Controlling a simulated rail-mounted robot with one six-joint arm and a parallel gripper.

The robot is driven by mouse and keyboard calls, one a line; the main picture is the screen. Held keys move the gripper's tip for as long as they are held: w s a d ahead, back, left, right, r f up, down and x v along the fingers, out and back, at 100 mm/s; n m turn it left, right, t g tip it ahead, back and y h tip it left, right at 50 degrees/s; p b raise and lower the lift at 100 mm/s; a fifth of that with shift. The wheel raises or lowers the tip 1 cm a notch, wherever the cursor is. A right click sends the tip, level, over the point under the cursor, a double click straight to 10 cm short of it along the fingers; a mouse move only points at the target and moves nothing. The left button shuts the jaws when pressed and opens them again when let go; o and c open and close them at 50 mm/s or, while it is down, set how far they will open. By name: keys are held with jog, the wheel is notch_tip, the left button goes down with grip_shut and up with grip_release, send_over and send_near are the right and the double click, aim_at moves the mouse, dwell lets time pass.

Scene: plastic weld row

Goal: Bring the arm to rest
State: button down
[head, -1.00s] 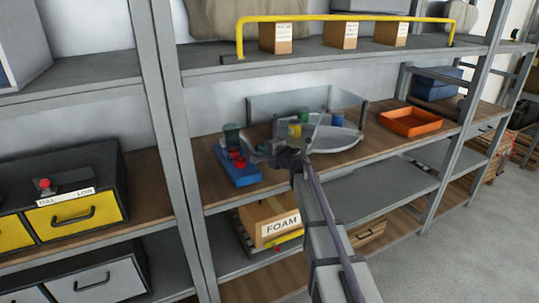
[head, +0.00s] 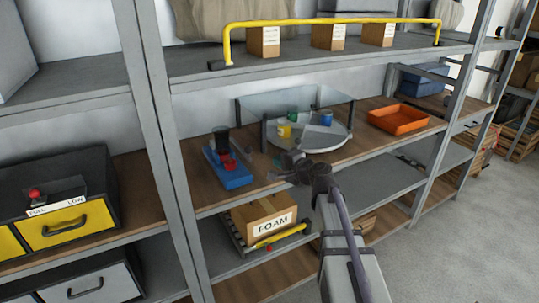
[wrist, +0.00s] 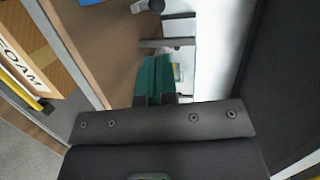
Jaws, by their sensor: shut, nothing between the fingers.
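My gripper (head: 280,165) is in front of the middle shelf, between the blue block and the round grey tray in the head view, apart from both as far as I can tell. In the wrist view its teal fingers (wrist: 154,80) are together with nothing between them. My arm reaches up from the bottom edge of the head view and is bent at the wrist.
A blue block (head: 236,177) with red parts and a dark cup stands left on the shelf. The round grey tray (head: 335,142) holds small coloured pots behind a clear panel. An orange tray (head: 398,120) stands right. A FOAM box (head: 262,216) is below.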

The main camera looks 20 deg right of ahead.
jog(key=s+a+f+n+g+p, duration=0.1)
jog(key=s+a+f+n+g, duration=0.1)
jog(key=s+f+n+g, duration=0.3)
jog(key=s+a+f+n+g+p, duration=0.2)
jog(key=s+a+n+g, duration=0.15)
jog(key=s, duration=0.45)
jog(key=s+a+r+n+g+h+p, duration=0.1)
jog(key=s+n+g+h+p, duration=0.3)
jog(key=s, duration=0.9)
jog(key=shift+r+g+h+p, duration=0.2)
jog(key=shift+g+h+p, duration=0.65)
jog(key=shift+h, duration=0.45)
jog(key=shift+n, duration=0.25)
